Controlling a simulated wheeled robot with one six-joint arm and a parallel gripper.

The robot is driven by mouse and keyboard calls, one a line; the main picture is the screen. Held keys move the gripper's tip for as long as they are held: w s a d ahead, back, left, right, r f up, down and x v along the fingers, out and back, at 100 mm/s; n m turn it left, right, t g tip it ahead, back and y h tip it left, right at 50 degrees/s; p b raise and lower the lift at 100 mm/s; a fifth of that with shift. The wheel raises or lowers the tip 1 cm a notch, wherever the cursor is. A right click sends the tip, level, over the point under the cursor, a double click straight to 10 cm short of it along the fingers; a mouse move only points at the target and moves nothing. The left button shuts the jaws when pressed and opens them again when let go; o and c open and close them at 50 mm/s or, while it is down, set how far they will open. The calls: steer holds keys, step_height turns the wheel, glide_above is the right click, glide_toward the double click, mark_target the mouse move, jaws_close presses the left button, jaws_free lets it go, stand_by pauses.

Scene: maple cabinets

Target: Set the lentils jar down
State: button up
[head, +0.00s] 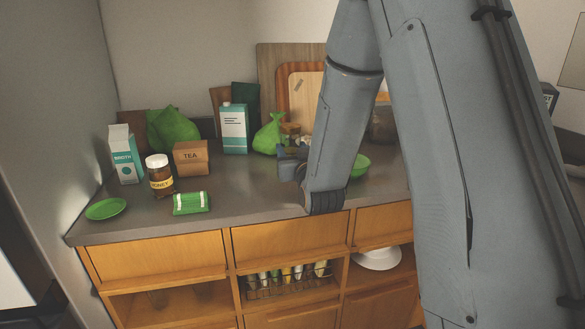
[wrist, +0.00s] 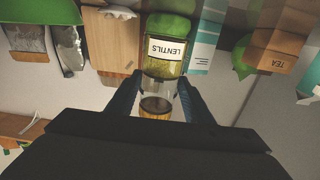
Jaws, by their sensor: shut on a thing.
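The lentils jar (wrist: 165,68) is clear glass with a white LENTILS label and an amber-brown lid. It shows in the middle of the wrist view, upside down in the picture. My gripper (wrist: 160,92) is shut on it, one dark finger on each side of its clear upper part near the lid. In the head view my gripper (head: 289,163) is over the counter (head: 245,185), right of the middle, partly covered by my arm. The jar cannot be made out clearly there. Whether its base touches the counter cannot be told.
A green bag (head: 270,135), teal-and-white carton (head: 234,128) and TEA box (head: 191,158) stand left of my gripper. Honey jar (head: 160,176), broth carton (head: 124,154), green packet (head: 191,203) and green dish (head: 106,209) are further left. A green bowl (head: 360,166) is right.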

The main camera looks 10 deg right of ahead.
steer(key=shift+f, duration=2.4)
steer(key=shift+f, duration=0.15)
steer(key=o, duration=1.3)
steer(key=shift+c, duration=0.2)
steer(key=s+b, duration=0.1)
steer(key=s, duration=0.9)
steer(key=shift+b, duration=0.3)
steer(key=shift+s+r+p, duration=0.2)
steer(key=shift+s+p, duration=0.05)
steer(key=shift+p, duration=0.75)
steer(key=shift+s+p, duration=0.75)
steer(key=shift+p, duration=0.45)
